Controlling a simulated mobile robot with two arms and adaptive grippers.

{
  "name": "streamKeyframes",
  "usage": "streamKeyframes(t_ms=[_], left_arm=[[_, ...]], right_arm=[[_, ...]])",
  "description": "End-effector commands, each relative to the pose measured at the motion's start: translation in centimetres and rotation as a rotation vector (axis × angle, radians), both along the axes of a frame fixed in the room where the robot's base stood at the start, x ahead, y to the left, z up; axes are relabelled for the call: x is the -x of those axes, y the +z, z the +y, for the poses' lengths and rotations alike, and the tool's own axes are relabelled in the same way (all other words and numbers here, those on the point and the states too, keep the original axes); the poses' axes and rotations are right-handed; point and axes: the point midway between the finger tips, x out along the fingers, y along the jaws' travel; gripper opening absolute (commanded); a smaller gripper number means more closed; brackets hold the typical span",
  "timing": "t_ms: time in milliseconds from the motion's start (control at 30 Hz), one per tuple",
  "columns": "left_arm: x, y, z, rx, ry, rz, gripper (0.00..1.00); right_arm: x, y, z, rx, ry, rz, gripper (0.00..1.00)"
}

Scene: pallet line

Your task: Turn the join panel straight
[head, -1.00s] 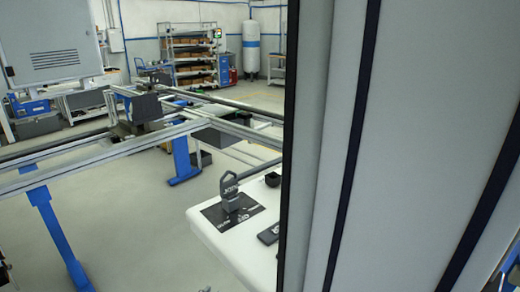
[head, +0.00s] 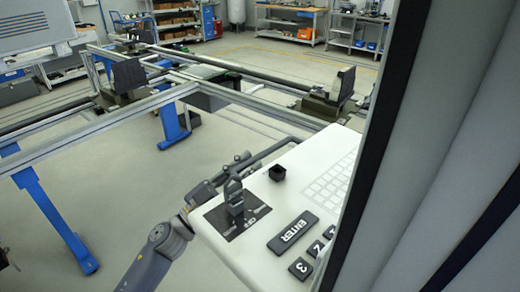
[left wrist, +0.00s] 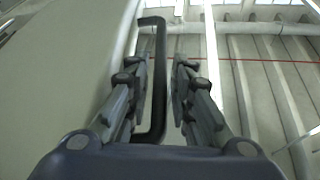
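The join panel (head: 312,152) is a white slab with an ENTER key, number keys and a printed keyboard. It lies at a slant in the head view. A dark bar handle (head: 275,149) runs along its far left side; it also shows in the left wrist view (left wrist: 159,95). My left gripper (head: 238,165) is at the near end of this handle. In the left wrist view its fingers (left wrist: 164,62) are apart, with the handle between them and a narrow gap on the right. The panel's right part is hidden behind a grey upright. My right gripper is not in view.
A grey upright with dark edges (head: 425,130) blocks the right of the head view. A metal rail frame (head: 105,122) lies beyond.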

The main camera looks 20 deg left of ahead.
Motion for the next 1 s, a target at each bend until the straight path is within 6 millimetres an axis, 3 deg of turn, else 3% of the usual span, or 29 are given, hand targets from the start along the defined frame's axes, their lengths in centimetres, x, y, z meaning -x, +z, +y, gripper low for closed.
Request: streamKeyframes(t_ms=[233,633,733,1000], left_arm=[[-2.7,1.5,-1.7,0.002,0.000,0.000,0.21],[-3.3,1.5,-2.1,0.000,0.001,0.000,0.21],[-3.3,1.5,-2.1,0.000,0.001,0.000,0.00],[-3.4,1.5,-2.1,0.000,-0.003,0.000,0.00]], right_arm=[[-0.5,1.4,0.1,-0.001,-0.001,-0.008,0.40],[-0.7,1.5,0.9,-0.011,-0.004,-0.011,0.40],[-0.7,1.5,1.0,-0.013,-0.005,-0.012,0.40],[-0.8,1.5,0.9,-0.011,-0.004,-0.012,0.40]])
